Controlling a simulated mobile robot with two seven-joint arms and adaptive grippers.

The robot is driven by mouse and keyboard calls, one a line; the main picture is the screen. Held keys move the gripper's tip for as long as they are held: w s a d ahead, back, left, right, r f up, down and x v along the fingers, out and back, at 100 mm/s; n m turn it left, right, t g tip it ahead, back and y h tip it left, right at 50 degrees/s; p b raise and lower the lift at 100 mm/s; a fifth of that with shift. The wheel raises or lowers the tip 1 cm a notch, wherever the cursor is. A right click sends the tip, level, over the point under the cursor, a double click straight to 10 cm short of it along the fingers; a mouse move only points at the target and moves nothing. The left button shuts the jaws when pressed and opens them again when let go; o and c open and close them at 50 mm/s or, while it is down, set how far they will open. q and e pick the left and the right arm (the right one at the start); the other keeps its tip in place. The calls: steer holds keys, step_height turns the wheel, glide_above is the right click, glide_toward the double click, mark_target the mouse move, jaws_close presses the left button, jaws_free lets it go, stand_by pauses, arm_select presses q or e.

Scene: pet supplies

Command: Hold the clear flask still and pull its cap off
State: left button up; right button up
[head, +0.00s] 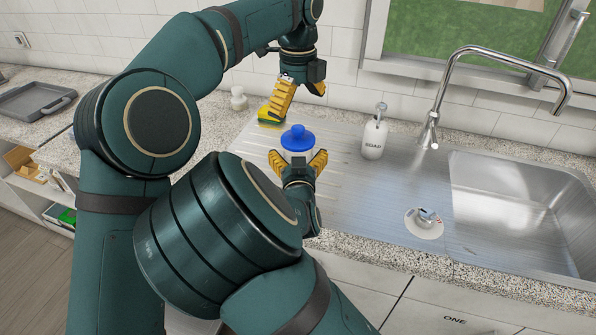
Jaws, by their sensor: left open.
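The clear flask (297,153) stands on the steel drainboard, with a wide blue cap (297,138) seated on its top. The cap has a raised round knob. The lower part of the flask is hidden by my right gripper (298,157). The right gripper's yellow fingers are spread in a V on the near side of the flask, one to each side; no closed grip shows. My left gripper (299,103) points down above and behind the cap. Its yellow fingers are apart and empty, clear of the cap.
A yellow and green sponge (268,117) lies behind the flask, close to the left gripper's finger in the picture. A white soap dispenser (374,138) stands to the right. Beyond it are the tap (432,128) and sink basin (520,200). The drainboard between flask and dispenser is clear.

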mark_target(298, 128)
steer(key=c, duration=0.9)
arm_select(q)
steer(key=c, duration=0.6)
steer(key=n, duration=0.1)
steer(key=r+n, duration=0.1)
steer(key=n, duration=0.1)
steer(key=a+n+t, duration=0.1)
steer(key=n, duration=0.1)
steer(key=shift+s+r+h, duration=0.25)
steer(key=shift+s+h, duration=0.1)
steer(key=shift+h, duration=0.05)
step_height(298, 128, up, 3)
steer(key=s+a+n+t+h, duration=0.2)
steer(key=s+n, duration=0.1)
steer(key=n, duration=1)
steer(key=x, duration=1.2)
steer(key=shift+w+r, duration=0.1)
steer(key=shift+w, duration=0.15)
steer(key=shift+o, duration=0.3)
steer(key=shift+t, duration=0.3)
jaws_close()
steer(key=shift+r, duration=0.2)
